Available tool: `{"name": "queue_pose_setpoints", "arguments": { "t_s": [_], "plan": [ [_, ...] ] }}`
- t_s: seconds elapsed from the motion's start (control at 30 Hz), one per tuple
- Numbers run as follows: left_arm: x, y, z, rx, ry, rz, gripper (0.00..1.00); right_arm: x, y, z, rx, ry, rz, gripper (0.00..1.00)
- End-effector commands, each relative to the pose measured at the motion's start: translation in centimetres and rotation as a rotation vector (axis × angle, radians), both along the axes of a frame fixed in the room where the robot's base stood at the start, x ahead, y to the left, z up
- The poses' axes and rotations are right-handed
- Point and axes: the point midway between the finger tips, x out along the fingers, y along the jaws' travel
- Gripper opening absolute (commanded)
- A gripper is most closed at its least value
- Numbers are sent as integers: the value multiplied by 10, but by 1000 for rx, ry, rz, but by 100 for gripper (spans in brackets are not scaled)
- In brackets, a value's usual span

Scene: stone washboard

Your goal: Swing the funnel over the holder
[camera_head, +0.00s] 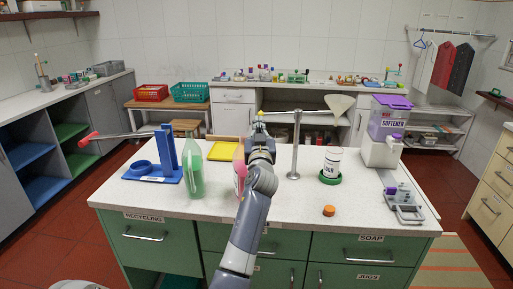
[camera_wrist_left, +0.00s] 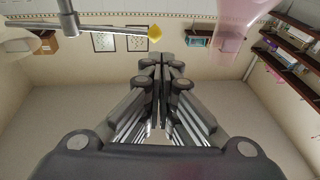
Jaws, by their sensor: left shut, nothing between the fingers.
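A pale cream funnel (camera_head: 341,103) hangs at the right end of a horizontal bar on a metal post (camera_head: 296,150). It is above a white container (camera_head: 332,158) in a green round holder (camera_head: 330,179). The bar's left end has a yellow tip (camera_head: 261,113), also in the left wrist view (camera_wrist_left: 155,33). My left gripper (camera_head: 259,128) is shut and empty, close to this tip; I cannot tell whether they touch. The bar (camera_wrist_left: 110,27) also shows in the wrist view beyond my fingertips (camera_wrist_left: 165,62). My right gripper is not in view.
Left of my arm stand a pink bottle (camera_head: 239,170), a green bottle (camera_head: 193,168) and a blue stand (camera_head: 167,155) with a red-ended lever. A softener dispenser (camera_head: 388,120) and an orange cap (camera_head: 329,210) are at right.

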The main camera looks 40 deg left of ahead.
Motion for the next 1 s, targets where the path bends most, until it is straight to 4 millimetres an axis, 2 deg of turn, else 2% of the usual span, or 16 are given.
{"name": "queue_pose_setpoints", "arguments": {
  "t_s": [0.13,0.4,0.6,0.77,0.87,1.0],
  "plan": [
    [-15,-11,-8,-2,3,1,0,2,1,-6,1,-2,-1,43],
    [-47,-34,-15,-1,3,1,0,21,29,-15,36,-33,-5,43],
    [-61,-45,-18,0,4,2,0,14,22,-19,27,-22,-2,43],
    [-61,-47,-16,-63,-31,2,0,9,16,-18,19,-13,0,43],
    [-54,-48,-11,-191,-111,8,0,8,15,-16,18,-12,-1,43],
    [-42,-51,-5,-457,-286,33,0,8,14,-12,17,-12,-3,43]
  ]
}}
